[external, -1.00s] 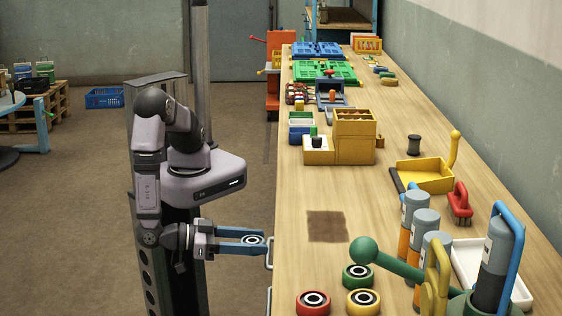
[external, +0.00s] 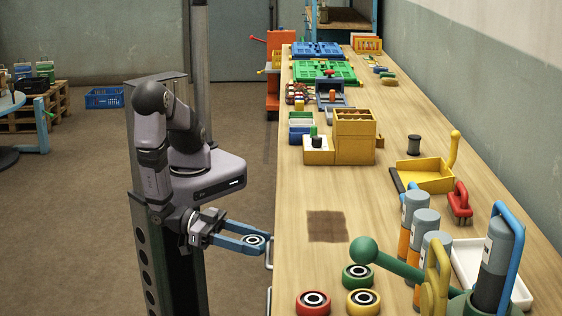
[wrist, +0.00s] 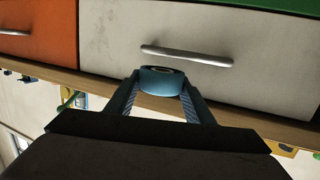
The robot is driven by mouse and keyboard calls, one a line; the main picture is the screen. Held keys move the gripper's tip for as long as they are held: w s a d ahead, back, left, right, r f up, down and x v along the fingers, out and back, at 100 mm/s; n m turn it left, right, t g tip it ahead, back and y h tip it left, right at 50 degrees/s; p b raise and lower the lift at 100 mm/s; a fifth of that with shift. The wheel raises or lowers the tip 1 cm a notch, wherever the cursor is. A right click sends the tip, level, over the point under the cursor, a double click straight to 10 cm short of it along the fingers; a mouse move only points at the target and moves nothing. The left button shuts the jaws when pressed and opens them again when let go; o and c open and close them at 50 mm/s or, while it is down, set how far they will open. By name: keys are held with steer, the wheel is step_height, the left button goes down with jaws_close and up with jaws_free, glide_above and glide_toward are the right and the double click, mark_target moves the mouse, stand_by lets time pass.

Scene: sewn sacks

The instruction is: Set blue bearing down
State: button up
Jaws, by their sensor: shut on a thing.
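My gripper (external: 250,243) is shut on the blue bearing (external: 254,239), holding it between the tips of its two blue fingers. The bearing is a round blue ring with a black and white centre. In the external view it is just left of the workbench's (external: 305,190) near edge, beside a drawer handle. In the wrist view the blue bearing (wrist: 161,80) sits between both fingertips, in front of a pale drawer front (wrist: 210,60) with a metal handle. On the bench, a red bearing (external: 313,302), a yellow bearing (external: 363,302) and a green bearing (external: 357,276) lie near the front.
A dark brown square patch (external: 327,226) lies on the bench, right of my gripper, with bare wood around it. A green ball-ended lever (external: 364,250) and several grey cylinders (external: 416,215) stand at the front right. A yellow block holder (external: 354,138) stands farther back.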

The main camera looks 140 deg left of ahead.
steer(key=shift+r, duration=0.1)
stand_by(0.3)
step_height(320, 180, up, 12)
steer(key=w+f+n+g+y+p, duration=0.1)
steer(key=n+g+y+p, duration=0.15)
steer(key=p, duration=1.35)
step_height(320, 180, up, 11)
steer(key=n+g+y+p, duration=0.2)
steer(key=y+p, duration=0.1)
steer(key=p, duration=0.9)
glide_above(256, 241)
steer(key=a, duration=0.6)
steer(key=shift+s+a+r+n+p, duration=0.25)
steer(key=shift+s+a+r+p, duration=0.1)
steer(key=shift+s+r, duration=0.1)
steer(key=shift+g, duration=0.25)
steer(key=shift+f+m+t+h+b, duration=2.5)
steer(key=shift+h+b, duration=0.05)
steer(key=shift+h, duration=0.2)
